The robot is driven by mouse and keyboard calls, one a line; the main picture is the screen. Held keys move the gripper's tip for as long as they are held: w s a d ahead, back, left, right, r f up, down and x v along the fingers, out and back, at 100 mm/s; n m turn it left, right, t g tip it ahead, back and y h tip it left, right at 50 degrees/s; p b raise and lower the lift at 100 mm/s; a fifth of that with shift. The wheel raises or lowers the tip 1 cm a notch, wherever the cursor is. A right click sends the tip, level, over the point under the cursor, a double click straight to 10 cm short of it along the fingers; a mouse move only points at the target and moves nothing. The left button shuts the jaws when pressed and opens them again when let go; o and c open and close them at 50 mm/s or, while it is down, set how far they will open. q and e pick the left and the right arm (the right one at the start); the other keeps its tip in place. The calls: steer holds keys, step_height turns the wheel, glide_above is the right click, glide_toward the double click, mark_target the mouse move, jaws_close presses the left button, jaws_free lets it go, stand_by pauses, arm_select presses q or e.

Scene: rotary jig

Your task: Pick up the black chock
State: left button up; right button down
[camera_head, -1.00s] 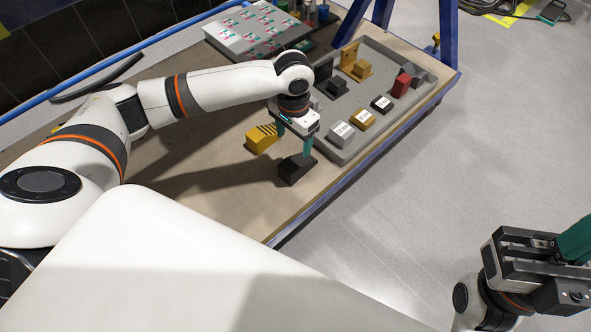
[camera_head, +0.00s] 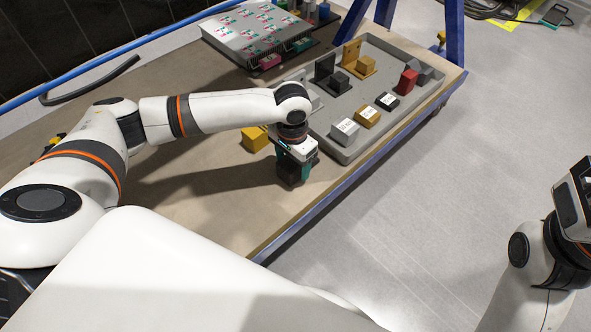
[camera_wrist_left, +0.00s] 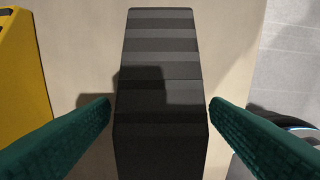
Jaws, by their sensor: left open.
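The black chock (camera_wrist_left: 160,60) has a ribbed, stepped top and fills the middle of the left wrist view. It stands on the tan table. My left gripper (camera_wrist_left: 161,103) is open, with one green finger on each side of the chock and a narrow gap showing at each side. In the head view my left gripper (camera_head: 292,172) points down over the chock and hides most of it. My right gripper (camera_head: 574,200) is at the right edge of the head view, over the floor and away from the table; its fingers are not clear.
A yellow chock (camera_head: 254,139) stands just left of the left gripper. A grey tray (camera_head: 345,155) with several labelled blocks and brackets lies to the right. A panel with cards (camera_head: 262,32) is at the back. The table's blue front edge (camera_head: 330,203) is close by.

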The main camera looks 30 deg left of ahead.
arm_select(q)
steer(key=shift+f, duration=0.1)
steer(key=shift+c, duration=0.5)
steer(key=c, duration=1.1)
steer(key=shift+c, duration=0.2)
